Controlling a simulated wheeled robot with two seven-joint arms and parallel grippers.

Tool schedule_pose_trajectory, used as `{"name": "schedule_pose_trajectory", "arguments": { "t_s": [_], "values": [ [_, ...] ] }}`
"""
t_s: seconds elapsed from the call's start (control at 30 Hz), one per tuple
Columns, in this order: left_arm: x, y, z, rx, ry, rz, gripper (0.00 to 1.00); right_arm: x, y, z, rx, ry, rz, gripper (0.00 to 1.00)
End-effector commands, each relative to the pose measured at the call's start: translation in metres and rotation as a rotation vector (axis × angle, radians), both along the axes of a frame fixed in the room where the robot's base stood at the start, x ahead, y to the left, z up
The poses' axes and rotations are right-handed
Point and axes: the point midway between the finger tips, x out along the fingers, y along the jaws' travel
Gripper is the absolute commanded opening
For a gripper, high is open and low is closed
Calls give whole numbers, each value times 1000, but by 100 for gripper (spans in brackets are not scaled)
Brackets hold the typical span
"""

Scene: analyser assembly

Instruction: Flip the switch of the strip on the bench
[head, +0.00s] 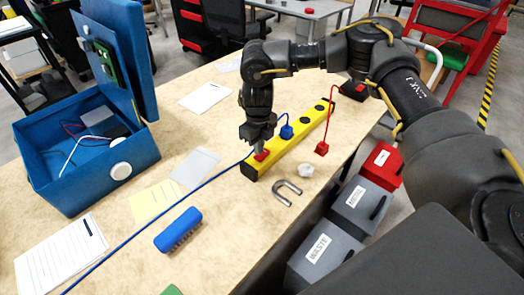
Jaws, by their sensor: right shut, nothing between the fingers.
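A yellow power strip (290,137) lies diagonally on the bench (235,225). It has dark sockets along its top, and a blue plug (286,131) sits in one of them. A red switch (261,156) is at the strip's near end. My right gripper (259,150) points down right over the red switch, with its shut fingertips at or just above it. I cannot tell whether they touch, and the fingers partly hide the switch. Its position is too small to read. My left gripper is out of view.
An open blue case (90,175) stands at the left. A blue brush (178,229), a grey horseshoe magnet (287,192), a red plug (322,148) and papers lie around the strip. Labelled bins (358,205) stand beside the bench's right edge. A blue cable (150,221) crosses the bench.

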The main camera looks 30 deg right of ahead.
Motion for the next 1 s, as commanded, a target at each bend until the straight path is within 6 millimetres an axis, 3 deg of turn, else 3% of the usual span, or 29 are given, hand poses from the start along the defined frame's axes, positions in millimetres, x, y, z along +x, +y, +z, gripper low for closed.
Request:
{"name": "schedule_pose_trajectory", "arguments": {
  "t_s": [0.53, 1.0],
  "values": [
    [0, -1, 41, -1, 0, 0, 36, 0, 0, 51, -1, 1, 0, 0],
    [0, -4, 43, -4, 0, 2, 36, 0, 0, 54, -1, 1, 0, 0]
  ]
}}
